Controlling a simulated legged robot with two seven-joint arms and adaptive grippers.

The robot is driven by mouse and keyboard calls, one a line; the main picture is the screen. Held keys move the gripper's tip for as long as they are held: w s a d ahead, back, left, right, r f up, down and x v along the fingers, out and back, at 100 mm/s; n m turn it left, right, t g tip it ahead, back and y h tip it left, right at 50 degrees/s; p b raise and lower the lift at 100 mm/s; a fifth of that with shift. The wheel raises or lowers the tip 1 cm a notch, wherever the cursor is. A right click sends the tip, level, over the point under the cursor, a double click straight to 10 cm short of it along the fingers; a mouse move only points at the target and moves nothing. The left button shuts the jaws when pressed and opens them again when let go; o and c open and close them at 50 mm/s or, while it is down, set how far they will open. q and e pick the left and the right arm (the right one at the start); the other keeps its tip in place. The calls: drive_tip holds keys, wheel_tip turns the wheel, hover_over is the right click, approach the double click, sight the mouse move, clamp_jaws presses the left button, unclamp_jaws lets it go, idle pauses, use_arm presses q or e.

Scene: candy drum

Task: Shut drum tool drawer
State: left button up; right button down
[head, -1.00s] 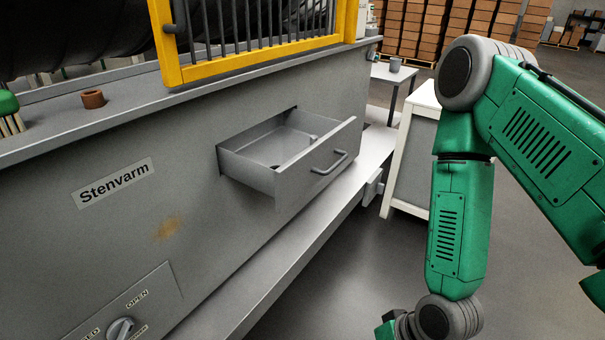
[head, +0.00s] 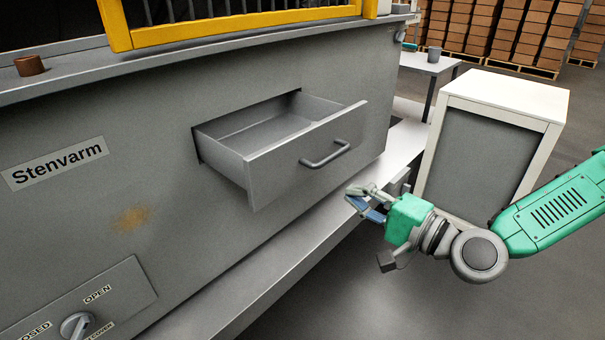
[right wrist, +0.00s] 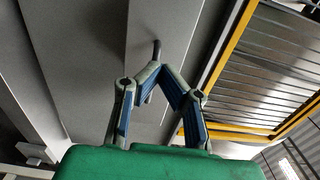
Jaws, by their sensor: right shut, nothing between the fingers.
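The grey tool drawer (head: 305,157) stands pulled out of the side of the grey drum machine (head: 150,160) in the head view. Its inside shows from above and looks empty. A dark bar handle (head: 326,155) is on its front; the handle also shows in the right wrist view (right wrist: 156,50), just beyond the fingertips. My right gripper (head: 352,195) is shut and empty, to the right of and below the drawer front in the head view. A gap shows between it and the front there. Its fingers meet at the tips in the right wrist view (right wrist: 164,68). My left gripper is out of view.
A grey ledge (head: 270,265) runs along the machine below the drawer. A white-framed cabinet (head: 505,92) stands behind my right arm. A yellow guard frame (head: 225,28) and a brown cup-like piece (head: 29,65) are on top. A knob (head: 76,325) is at lower left.

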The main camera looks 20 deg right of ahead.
sight(292, 166)
drive_tip(key=b+x, duration=0.1)
drive_tip(key=x, duration=0.3)
drive_tip(key=b+x, duration=0.1)
drive_tip(key=x, duration=0.3)
drive_tip(key=b+x, duration=0.1)
drive_tip(key=x, duration=0.3)
drive_tip(key=shift+s+a, duration=0.2)
drive_tip(key=shift+a, duration=0.15)
drive_tip(key=shift+w, duration=0.6)
drive_tip(key=shift+a+r, duration=0.1)
drive_tip(key=shift+a, duration=0.15)
